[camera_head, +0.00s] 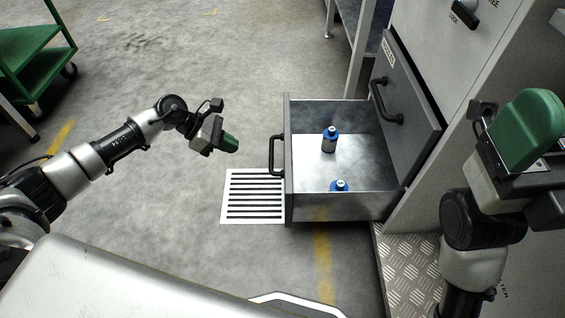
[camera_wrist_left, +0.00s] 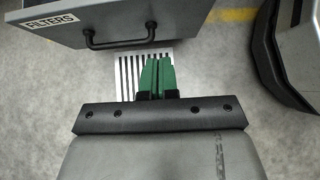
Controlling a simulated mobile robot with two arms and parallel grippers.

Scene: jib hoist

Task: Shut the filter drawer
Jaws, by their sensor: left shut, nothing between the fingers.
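The filter drawer (camera_head: 287,205) is a grey metal drawer pulled out to the left from the cabinet, with its dark handle (camera_head: 275,155) on its front. Two blue-and-silver cylinders (camera_head: 330,140) stand inside it. In the left wrist view the drawer front (camera_wrist_left: 190,15) carries a FILTERS label (camera_wrist_left: 47,21) and the handle (camera_wrist_left: 120,42). My left gripper (camera_head: 230,143) is shut and empty, left of the handle and apart from it. Its green fingers (camera_wrist_left: 157,72) point toward the drawer front. My right gripper (camera_head: 527,130) is at the right by the cabinet; its finger gap is unclear.
A second grey front (camera_head: 415,105) with a handle is on the cabinet (camera_head: 425,45) beside the open drawer. A striped white floor patch (camera_head: 252,197) lies near the drawer. A green cart (camera_head: 30,50) is at far left. The floor left of the drawer is clear.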

